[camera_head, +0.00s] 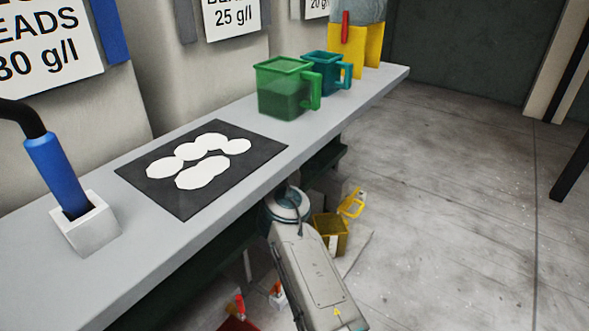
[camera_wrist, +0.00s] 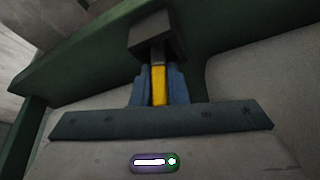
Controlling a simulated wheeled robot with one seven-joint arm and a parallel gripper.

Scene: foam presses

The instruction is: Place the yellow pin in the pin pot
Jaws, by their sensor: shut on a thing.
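In the wrist view, my gripper (camera_wrist: 158,88) is shut on the yellow pin (camera_wrist: 158,84), which stands between its two blue-grey fingers. The pin's far end meets a dark square block (camera_wrist: 157,36). I cannot tell whether this block is the pin's own head, the pin pot or a fixed part, nor whether they touch. In the head view, my arm reaches to the front edge of the bench, and the gripper and pin are hidden there. I cannot make out a pin pot for certain in either view.
On the bench (camera_head: 52,266) stand a white holder with a blue handle (camera_head: 60,175), a black mat (camera_head: 150,188) with white discs, a green jug (camera_head: 284,90) and a teal jug (camera_head: 326,72). A yellow jug (camera_head: 331,234) sits low beside my arm. Green framing (camera_wrist: 85,48) is close around my gripper.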

